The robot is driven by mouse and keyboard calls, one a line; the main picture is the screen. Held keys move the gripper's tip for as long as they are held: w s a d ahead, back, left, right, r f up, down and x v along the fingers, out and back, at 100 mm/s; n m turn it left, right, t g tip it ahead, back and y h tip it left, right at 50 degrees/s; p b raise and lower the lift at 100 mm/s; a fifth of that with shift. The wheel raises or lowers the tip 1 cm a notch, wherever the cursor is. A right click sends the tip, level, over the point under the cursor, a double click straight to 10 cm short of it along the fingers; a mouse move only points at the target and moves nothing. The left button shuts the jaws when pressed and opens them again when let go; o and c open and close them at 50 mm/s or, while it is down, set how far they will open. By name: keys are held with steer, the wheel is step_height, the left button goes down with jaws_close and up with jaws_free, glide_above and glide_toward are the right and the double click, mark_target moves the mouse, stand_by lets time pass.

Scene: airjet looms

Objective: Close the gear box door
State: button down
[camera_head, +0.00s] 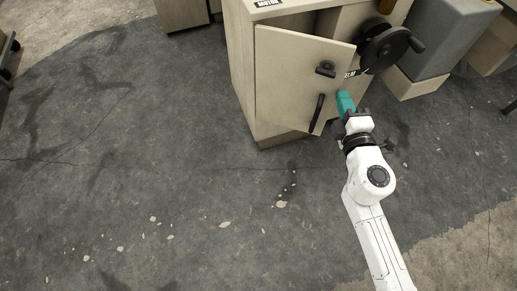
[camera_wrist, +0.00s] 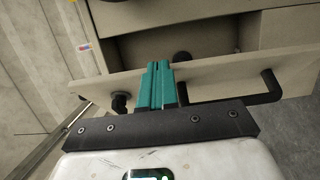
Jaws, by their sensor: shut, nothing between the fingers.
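The gear box door (camera_head: 296,82) is a beige panel on the front of a beige cabinet (camera_head: 238,60). It stands partly open, with a dark gap behind its right edge. It carries a black knob (camera_head: 325,69) and a black bar handle (camera_head: 317,113). My gripper (camera_head: 345,100) has teal fingers, shut and empty, at the door's right edge. In the wrist view the shut fingers (camera_wrist: 156,80) overlap the door panel (camera_wrist: 215,78) between the knob (camera_wrist: 121,102) and the handle (camera_wrist: 258,90). I cannot tell whether they touch it.
A black handwheel (camera_head: 384,45) juts from the cabinet's right side, just above my gripper. A grey machine block (camera_head: 440,35) on a beige base stands to the right. The grey floor (camera_head: 150,170) in front and to the left is clear.

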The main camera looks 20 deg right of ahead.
steer(key=w+d+n+y+p, duration=0.1)
steer(key=w+d+p, duration=0.4)
steer(key=w, duration=0.8)
steer(key=shift+w+d+y, duration=0.4)
steer(key=shift+d, duration=0.55)
steer(key=shift+s, duration=0.1)
